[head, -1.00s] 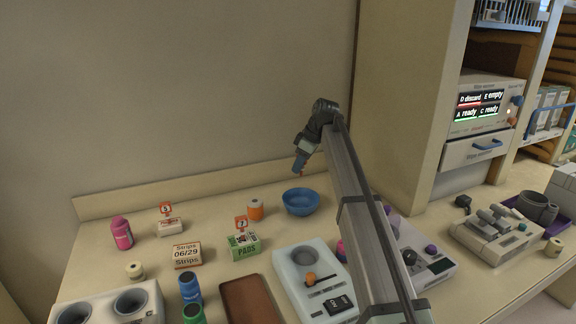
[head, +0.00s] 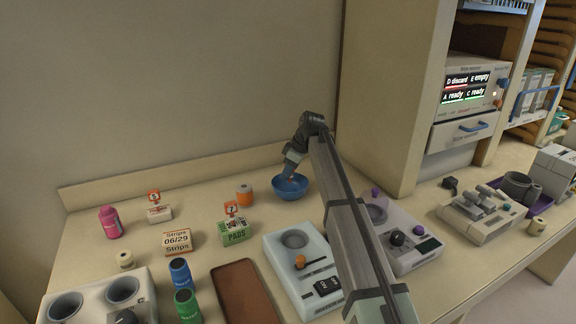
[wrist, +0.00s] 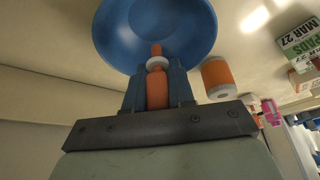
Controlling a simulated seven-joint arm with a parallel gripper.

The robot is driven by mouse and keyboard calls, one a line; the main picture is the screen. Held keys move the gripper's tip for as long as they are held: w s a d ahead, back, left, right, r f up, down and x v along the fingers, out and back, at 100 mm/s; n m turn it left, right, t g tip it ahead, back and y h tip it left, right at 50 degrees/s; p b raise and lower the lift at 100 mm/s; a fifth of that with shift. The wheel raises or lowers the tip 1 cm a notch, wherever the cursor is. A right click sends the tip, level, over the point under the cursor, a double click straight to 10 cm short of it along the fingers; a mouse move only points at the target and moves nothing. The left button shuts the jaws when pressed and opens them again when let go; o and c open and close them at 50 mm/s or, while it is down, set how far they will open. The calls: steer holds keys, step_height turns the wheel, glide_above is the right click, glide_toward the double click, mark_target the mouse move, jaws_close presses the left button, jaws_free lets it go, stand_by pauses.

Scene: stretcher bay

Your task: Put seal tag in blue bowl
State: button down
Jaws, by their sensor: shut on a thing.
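The blue bowl (head: 290,189) stands at the back of the counter. It fills the top of the wrist view (wrist: 190,22), and the part of its inside that shows there is empty. My gripper (head: 290,176) is over the bowl in the head view. In the wrist view my gripper (wrist: 158,80) is shut on an orange piece with a pale collar, the seal tag (wrist: 157,92). The tag's tip points toward the bowl. I cannot tell whether the tag touches the bowl.
An orange-and-white jar (head: 244,193) stands just left of the bowl. The green PADS box (head: 233,231), Strips box (head: 177,241) and pink bottle (head: 110,222) are further left. A white device (head: 303,268) and brown tray (head: 243,290) lie in front. A tall cabinet side (head: 385,100) rises at right.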

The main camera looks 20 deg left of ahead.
steer(key=shift+f, duration=0.9)
steer(key=c, duration=0.9)
jaws_free()
steer(key=shift+r, duration=0.1)
steer(key=shift+r, duration=3.4)
